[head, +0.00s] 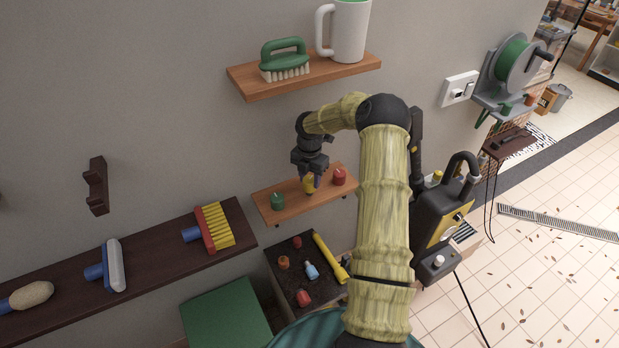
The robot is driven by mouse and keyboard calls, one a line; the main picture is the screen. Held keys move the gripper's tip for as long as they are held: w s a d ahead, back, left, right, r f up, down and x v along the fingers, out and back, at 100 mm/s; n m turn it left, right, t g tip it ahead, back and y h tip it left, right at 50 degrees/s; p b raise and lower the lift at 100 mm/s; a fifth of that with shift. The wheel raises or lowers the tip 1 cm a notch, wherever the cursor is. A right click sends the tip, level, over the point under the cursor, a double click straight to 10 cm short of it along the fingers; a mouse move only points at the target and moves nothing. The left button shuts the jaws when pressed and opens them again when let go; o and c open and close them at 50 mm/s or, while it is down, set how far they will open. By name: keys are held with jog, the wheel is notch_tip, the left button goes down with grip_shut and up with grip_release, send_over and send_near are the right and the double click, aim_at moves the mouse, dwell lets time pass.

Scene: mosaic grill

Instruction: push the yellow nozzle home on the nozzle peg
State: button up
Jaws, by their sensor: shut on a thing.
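The yellow nozzle (309,184) is at the lower wooden shelf (294,209), between a green nozzle (278,200) and a red nozzle (339,176). My gripper (310,177) points down over the shelf and is shut on the yellow nozzle, which shows just below the fingers. The nozzle looks roughly upright. The nozzle peg under it is hidden, and I cannot tell whether the nozzle is fully seated or slightly raised.
An upper shelf (255,91) above my gripper holds a green brush (284,61) and a white mug (348,32). Below, a dark surface (277,263) carries several small nozzles and a yellow tube (330,258). A yellow-black machine (437,222) stands to the right.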

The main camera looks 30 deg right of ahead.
aim_at(310, 179)
jog(key=shift+f+b, duration=0.6)
jog(key=shift+f, duration=0.65)
jog(key=o, duration=1.2)
jog(key=shift+r, duration=0.2)
notch_tip(310, 179, up, 7)
jog(key=b, duration=0.2)
jog(key=shift+w+r+b, duration=0.1)
jog(key=shift+b, duration=0.25)
jog(key=shift+s, duration=0.2)
jog(key=shift+w, duration=0.15)
